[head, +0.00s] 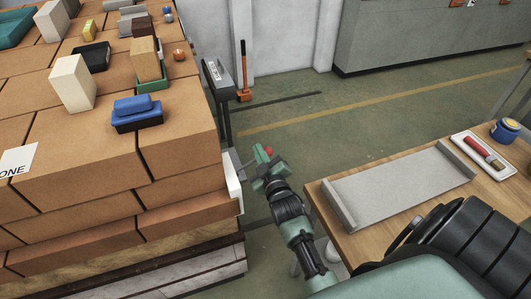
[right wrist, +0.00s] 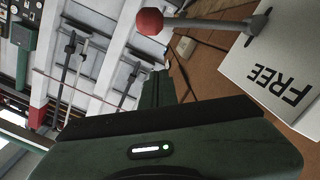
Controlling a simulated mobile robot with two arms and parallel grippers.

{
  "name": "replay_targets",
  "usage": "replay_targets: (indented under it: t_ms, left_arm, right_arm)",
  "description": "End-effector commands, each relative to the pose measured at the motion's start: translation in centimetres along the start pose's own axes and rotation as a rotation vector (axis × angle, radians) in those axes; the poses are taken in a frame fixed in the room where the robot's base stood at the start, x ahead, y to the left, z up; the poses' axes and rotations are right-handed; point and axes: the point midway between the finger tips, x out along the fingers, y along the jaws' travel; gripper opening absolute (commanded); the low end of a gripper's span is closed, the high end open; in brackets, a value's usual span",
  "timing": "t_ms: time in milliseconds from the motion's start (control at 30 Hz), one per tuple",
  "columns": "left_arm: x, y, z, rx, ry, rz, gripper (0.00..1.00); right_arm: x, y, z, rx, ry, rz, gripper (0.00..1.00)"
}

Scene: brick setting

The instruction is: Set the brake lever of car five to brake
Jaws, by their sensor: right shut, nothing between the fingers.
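The brake lever's red ball knob (right wrist: 149,22) is at the top of the right wrist view. In the head view the knob (head: 268,150) is small, just beyond my gripper, and the plate (head: 234,190) shows edge-on at the side of the brick stack. My right gripper (head: 264,170) is shut and empty close to the knob; I cannot tell whether they touch. The gripper's fingers (right wrist: 157,88) show below the knob in the wrist view. My left gripper is out of view.
The brick stack (head: 80,180) fills the left, with loose blocks and trays on top. A wooden table (head: 400,215) with a grey tray (head: 395,188) stands right. A brush lies in a white dish (head: 483,155) near a blue jar (head: 505,130).

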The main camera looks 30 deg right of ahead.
Motion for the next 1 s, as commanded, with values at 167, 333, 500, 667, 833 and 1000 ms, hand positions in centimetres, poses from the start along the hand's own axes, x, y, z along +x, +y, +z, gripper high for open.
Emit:
replay_targets:
  t_ms: [167,333,500,667,833,1000]
  left_arm:
    - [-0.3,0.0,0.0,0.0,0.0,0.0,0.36]
    - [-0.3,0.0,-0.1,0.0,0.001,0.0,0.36]
    - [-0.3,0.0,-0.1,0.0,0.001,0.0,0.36]
    - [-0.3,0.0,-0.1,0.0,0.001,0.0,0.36]
    - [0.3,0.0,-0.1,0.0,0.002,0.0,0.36]
    - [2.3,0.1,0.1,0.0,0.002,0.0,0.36]
  right_arm:
    - [0.9,0.1,2.5,-0.003,-0.002,0.0,0.0]
    - [1.2,0.0,3.7,-0.001,-0.001,0.0,0.0]
    - [1.2,0.0,4.0,0.0,-0.001,0.001,0.0]
    - [1.2,0.0,3.9,0.0,0.0,0.001,0.0]
    - [1.3,-0.1,5.3,0.07,-0.002,-0.005,0.0]
    - [1.4,-0.7,8.6,0.131,-0.002,-0.007,0.0]
